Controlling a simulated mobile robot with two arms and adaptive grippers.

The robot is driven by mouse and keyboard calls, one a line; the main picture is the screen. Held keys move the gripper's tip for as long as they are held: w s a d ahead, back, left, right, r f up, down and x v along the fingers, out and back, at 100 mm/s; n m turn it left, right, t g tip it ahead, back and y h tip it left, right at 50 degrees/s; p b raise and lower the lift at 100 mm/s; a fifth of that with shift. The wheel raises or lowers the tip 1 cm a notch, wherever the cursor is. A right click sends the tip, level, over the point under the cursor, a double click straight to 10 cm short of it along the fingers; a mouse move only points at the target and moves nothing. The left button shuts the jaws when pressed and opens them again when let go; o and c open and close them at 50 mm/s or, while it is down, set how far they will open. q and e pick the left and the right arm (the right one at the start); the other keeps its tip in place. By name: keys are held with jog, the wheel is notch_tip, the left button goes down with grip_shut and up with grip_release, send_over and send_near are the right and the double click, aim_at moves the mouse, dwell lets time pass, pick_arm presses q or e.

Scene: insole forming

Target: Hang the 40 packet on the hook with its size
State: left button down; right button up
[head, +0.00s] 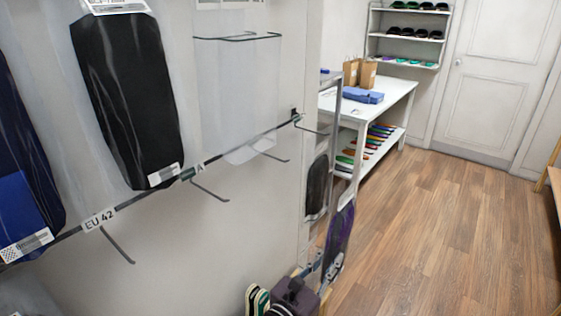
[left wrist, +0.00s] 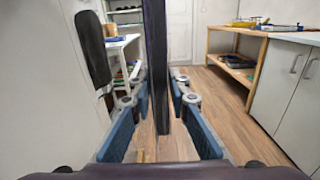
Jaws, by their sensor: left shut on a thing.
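My left gripper (head: 318,266) is low at the centre of the head view, shut on a dark packet (head: 338,238) with a purple edge, which stands upright above it. In the left wrist view the packet (left wrist: 157,65) shows edge-on between the two blue finger pads. Its size print cannot be read. A wall rail carries bare hooks, one (head: 118,248) beside an "EU 42" label (head: 98,220) and another (head: 212,192) further right. No label reading 40 is legible. The gripper is right of these hooks and apart from them. My right gripper is out of view.
A black packet (head: 125,95), a navy packet (head: 22,170) and a clear packet (head: 235,85) hang on the wall. Another dark packet (head: 317,185) hangs near the wall's end. A white table (head: 400,92) stands behind; the wooden floor (head: 445,215) at right is clear.

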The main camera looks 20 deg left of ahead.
pick_arm(q)
jog(key=shift+w+a, duration=0.1)
jog(key=shift+a, duration=0.1)
jog(key=w+a, duration=0.3)
jog(key=a, duration=0.5)
jog(key=w+a+f+p, duration=0.1)
jog(key=w+a, duration=0.2)
jog(key=a, duration=0.5)
jog(key=shift+a, duration=0.3)
jog(key=shift+f, duration=0.35)
jog(key=c, duration=1.8)
grip_release()
jog(key=shift+r, duration=0.1)
